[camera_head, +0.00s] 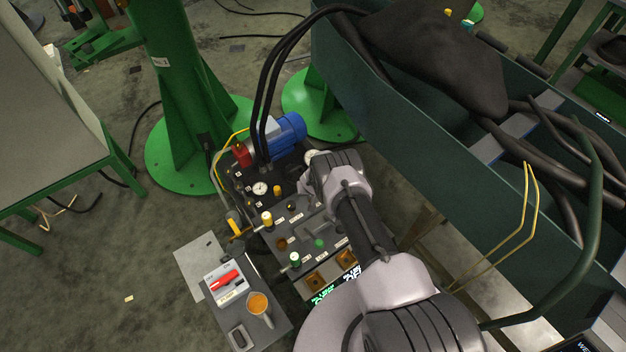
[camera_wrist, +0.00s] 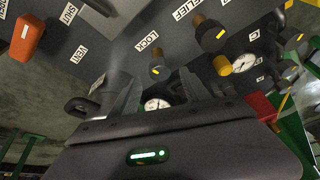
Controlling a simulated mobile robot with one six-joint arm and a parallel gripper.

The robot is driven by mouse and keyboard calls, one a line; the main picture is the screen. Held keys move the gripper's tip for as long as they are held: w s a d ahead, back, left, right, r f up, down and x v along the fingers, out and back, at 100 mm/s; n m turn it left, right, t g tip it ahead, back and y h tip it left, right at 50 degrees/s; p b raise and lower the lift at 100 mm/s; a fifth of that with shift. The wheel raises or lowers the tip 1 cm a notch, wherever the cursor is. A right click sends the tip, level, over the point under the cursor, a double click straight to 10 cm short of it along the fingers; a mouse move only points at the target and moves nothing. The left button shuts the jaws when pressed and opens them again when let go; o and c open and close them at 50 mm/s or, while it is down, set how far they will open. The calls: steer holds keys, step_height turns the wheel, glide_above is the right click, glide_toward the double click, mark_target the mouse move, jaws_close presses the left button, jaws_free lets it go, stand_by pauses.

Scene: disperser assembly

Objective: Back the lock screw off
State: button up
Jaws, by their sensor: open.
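The lock screw (camera_wrist: 158,68) is a dark round knob with a small yellow mark, beside the LOCK label (camera_wrist: 147,41) on the dark panel in the wrist view. My gripper (camera_wrist: 159,80) is open, with one finger on each side of the picture just below the screw. The screw shows in line with the gap, near the fingertips; I cannot tell whether they touch it. In the head view my wrist (camera_head: 335,175) is over the right side of the hydraulic unit; the fingers and the screw cannot be made out there.
An orange handle (camera_wrist: 27,38) is at left. In the head view, a tray (camera_head: 262,333) with an orange cup stands in front.

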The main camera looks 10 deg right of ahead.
steer(key=p+v, duration=1.3)
steer(key=p, duration=0.7)
steer(key=shift+r, duration=0.35)
steer(key=shift+s, duration=0.1)
